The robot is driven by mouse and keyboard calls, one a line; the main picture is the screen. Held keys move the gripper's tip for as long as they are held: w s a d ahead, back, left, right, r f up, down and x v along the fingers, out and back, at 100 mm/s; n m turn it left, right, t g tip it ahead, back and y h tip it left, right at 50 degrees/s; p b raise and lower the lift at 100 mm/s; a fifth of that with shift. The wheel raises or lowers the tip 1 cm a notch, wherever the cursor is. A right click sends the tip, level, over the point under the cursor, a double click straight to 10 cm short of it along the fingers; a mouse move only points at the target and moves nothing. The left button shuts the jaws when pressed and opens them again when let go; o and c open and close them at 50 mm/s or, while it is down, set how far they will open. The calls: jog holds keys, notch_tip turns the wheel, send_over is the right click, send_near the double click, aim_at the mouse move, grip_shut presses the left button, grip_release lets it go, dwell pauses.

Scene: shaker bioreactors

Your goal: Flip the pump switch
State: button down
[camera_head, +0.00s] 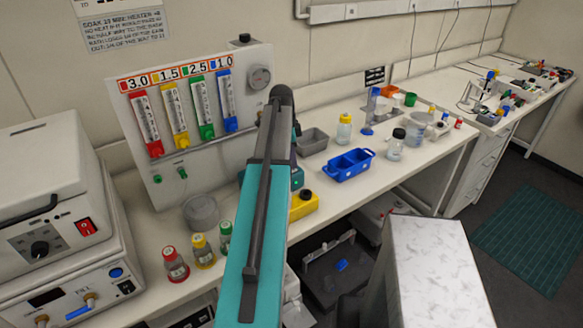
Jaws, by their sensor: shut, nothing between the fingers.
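No switch in view is readably marked as the pump's, so I cannot tell which one it is. A red rocker switch (86,228) is on the front of the upper grey box at the left. A small black rocker switch (125,287) is on the lower box (60,300), near a blue round button (116,272). A yellow block with a black knob (304,206) sits behind my arm and is partly hidden. My teal and dark arm rises through the middle of the view, in front of the bench. My gripper's fingers do not show; the arm's far end hides that area.
A white flowmeter panel (257,140) with coloured gauges stands at the back. Bottles with red (174,264), yellow (203,251) and green caps stand near the bench's front edge. A blue tray (348,165), a grey bin (312,142) and several bottles are on the right.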

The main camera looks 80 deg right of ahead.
notch_tip(320, 180, up, 6)
jog(key=p, duration=0.3)
dwell(0.7)
jog(key=shift+s, duration=0.1)
dwell(0.5)
